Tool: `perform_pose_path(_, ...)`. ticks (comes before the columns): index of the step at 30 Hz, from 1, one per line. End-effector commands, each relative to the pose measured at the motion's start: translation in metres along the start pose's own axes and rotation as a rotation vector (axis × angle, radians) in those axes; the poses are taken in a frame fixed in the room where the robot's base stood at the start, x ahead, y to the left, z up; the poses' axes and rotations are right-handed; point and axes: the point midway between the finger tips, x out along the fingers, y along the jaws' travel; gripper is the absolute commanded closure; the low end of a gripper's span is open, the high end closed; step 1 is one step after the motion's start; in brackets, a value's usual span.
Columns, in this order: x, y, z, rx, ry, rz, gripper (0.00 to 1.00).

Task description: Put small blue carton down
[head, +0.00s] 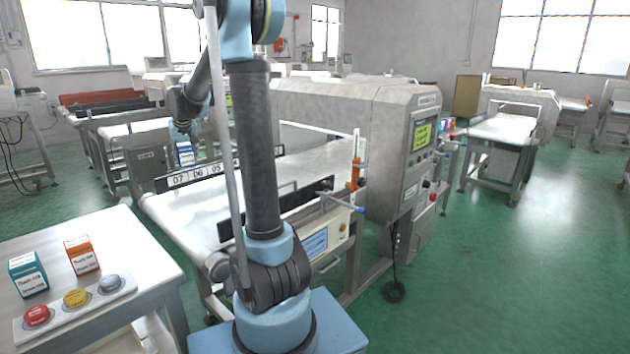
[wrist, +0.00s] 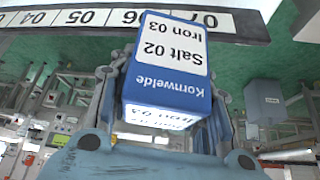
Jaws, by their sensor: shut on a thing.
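The small blue carton (wrist: 168,75) fills the middle of the wrist view, with a white label reading "Salt 02 Iron 03" and the word "Kornwelde", upside down in that picture. My gripper (wrist: 165,110) is shut on it, with a finger at each side. In the head view the blue carton (head: 185,154) hangs below my gripper (head: 184,135), close to the numbered strip (head: 197,176) at the end of the conveyor belt (head: 190,212). The head view does not make clear whether the carton touches anything below it.
A white table (head: 120,240) at the lower left holds a teal carton (head: 28,274), an orange carton (head: 82,255) and a panel of red, yellow and grey buttons (head: 75,300). The metal detector housing (head: 345,120) stands over the belt. Green floor is free at the right.

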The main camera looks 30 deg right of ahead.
Motion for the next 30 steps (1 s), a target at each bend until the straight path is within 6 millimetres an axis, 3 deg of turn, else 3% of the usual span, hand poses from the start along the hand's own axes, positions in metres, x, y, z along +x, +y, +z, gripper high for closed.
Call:
perform_pose_path(1, 0.000, 0.019, -0.003, -0.003, 0.000, -0.003, 0.82)
perform_pose_path(6, -0.003, 0.067, -0.009, -0.041, 0.000, -0.025, 0.82)
perform_pose_path(21, -0.019, 0.186, -0.017, -0.127, 0.000, -0.074, 0.82)
perform_pose_path(30, -0.022, 0.261, 0.006, -0.140, -0.001, -0.080, 0.82)
